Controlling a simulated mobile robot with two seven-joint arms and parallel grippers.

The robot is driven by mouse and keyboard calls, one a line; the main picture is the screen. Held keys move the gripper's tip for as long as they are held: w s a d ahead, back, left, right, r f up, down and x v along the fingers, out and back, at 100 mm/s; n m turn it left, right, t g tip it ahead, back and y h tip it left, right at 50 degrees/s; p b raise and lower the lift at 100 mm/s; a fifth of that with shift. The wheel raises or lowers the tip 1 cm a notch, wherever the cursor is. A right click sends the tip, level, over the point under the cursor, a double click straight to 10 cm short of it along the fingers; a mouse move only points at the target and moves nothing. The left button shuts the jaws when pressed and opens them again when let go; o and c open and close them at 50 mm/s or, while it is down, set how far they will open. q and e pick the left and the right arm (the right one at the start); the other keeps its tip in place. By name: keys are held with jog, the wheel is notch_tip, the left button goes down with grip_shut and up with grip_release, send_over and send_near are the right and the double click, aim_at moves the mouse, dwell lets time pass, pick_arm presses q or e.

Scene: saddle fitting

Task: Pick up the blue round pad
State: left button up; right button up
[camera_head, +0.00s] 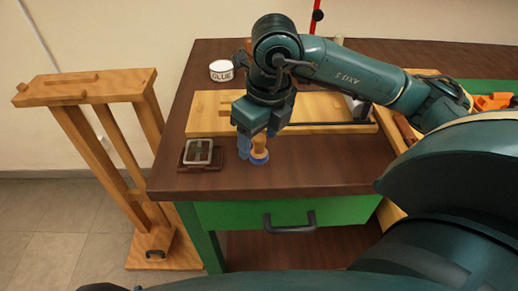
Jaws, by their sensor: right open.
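The blue round pad (260,161) stands upright on the dark brown table top near its front edge. It has a light wooden knob handle (260,143) on top. My right gripper (254,147) comes down over the pad from above, its jaws open. One blue finger shows just left of the wooden handle; the other finger is mostly hidden, so I cannot tell whether either touches the handle. My left gripper is not in view.
A small dark tray (185,165) with a grey-topped block sits left of the pad. A wooden board (208,113) lies behind, with a white glue tub (221,70) further back. A wooden stand (85,88) is left of the table. A green drawer (240,214) is below.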

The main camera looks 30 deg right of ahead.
jog(key=shift+w+f, duration=0.2)
jog(key=shift+f, duration=1.2)
jog(key=shift+c, duration=0.4)
jog(key=c, duration=1)
jog(key=shift+r, duration=0.1)
